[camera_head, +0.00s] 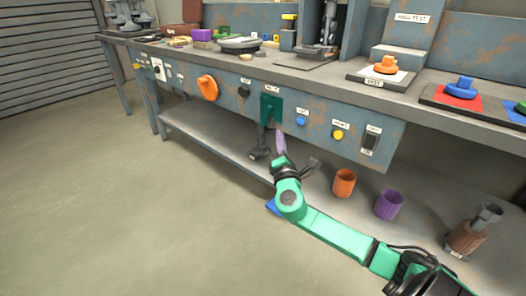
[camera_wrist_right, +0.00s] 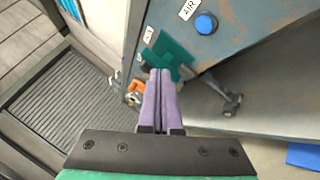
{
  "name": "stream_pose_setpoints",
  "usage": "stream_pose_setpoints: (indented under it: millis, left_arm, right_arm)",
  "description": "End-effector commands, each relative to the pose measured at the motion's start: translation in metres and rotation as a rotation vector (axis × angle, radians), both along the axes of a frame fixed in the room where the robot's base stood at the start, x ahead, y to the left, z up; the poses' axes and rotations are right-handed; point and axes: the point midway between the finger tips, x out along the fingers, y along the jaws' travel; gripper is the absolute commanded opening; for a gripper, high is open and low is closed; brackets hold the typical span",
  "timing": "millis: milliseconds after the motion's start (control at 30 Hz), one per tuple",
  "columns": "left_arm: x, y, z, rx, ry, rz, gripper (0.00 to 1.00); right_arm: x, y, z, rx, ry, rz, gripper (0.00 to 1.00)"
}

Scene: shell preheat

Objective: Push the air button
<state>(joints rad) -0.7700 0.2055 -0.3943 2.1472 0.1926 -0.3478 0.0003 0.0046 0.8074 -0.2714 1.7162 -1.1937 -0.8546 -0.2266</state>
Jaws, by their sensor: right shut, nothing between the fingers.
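The air button is a round blue button (camera_head: 302,121) on the front panel of the grey bench. In the right wrist view the blue button (camera_wrist_right: 206,24) is at the upper right, beside an AIR label (camera_wrist_right: 189,8). My right gripper (camera_head: 280,138) has purple fingers pressed together with nothing between them. It is in front of the panel, below and left of the button and apart from it. In the right wrist view the fingertips (camera_wrist_right: 160,72) point toward the teal plate. My left gripper is not in view.
A teal plate (camera_head: 271,107) with a hanging dark lever (camera_head: 261,143) is left of the button. A yellow button (camera_head: 338,134) and a dark switch (camera_head: 370,143) are to its right. Orange (camera_head: 344,184) and purple cups (camera_head: 389,205) stand on the lower shelf.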

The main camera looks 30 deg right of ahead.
Motion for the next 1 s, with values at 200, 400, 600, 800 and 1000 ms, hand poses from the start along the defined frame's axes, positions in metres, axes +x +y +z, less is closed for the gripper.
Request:
stream_pose_setpoints:
  millis: [200, 400, 600, 800, 1000]
  left_arm:
    - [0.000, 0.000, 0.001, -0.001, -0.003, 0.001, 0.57]
    - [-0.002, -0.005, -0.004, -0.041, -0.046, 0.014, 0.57]
    - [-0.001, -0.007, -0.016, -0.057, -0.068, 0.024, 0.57]
    - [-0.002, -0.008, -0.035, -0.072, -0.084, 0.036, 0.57]
    - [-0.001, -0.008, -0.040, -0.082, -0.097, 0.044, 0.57]
  right_arm:
    - [0.001, -0.002, 0.000, 0.004, 0.003, 0.000, 0.00]
    - [0.006, -0.020, -0.002, 0.003, 0.004, -0.002, 0.00]
    - [0.014, -0.048, -0.004, 0.003, 0.005, -0.001, 0.00]
    - [0.023, -0.074, -0.005, 0.005, 0.004, -0.002, 0.00]
    - [0.026, -0.085, -0.001, 0.006, 0.004, -0.001, 0.00]
